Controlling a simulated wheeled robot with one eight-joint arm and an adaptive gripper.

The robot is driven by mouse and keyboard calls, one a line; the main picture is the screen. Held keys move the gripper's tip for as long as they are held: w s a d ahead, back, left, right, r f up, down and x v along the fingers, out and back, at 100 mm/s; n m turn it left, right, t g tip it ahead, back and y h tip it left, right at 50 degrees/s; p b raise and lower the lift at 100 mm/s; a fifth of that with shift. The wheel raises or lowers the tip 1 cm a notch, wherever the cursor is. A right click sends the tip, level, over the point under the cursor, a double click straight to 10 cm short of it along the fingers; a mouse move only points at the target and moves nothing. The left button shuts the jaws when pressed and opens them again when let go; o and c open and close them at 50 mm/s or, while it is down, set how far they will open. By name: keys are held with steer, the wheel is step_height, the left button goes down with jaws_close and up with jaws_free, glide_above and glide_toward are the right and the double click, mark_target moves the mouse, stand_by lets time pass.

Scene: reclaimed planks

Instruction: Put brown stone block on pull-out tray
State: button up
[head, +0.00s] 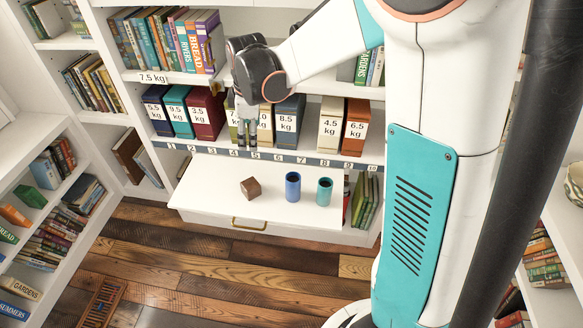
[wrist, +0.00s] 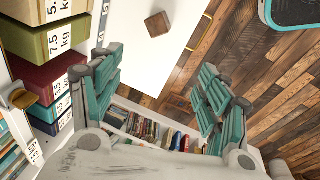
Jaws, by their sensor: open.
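The brown stone block (head: 251,188) sits on the white pull-out tray (head: 220,200), left of the tray's middle. It also shows in the wrist view (wrist: 157,24) near the top, on the white tray surface (wrist: 135,60). My gripper (head: 246,145) hangs in front of the shelf of binders, above the tray's back edge and apart from the block. In the wrist view my gripper (wrist: 160,105) has its two teal fingers spread wide, with nothing between them.
A blue cup (head: 292,187) and a teal cup (head: 324,191) stand on the tray, right of the block. Labelled binders (head: 205,115) line the shelf behind. The tray's left part is clear. A brass handle (head: 249,224) is on its front.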

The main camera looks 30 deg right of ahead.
steer(key=s+r+m+t, duration=0.2)
steer(key=s+r+m, duration=0.55)
steer(key=s, duration=0.65)
steer(key=s+r+m+t, duration=0.1)
steer(key=s+m, duration=0.4)
steer(key=s, duration=0.6)
steer(key=shift+t, duration=0.8)
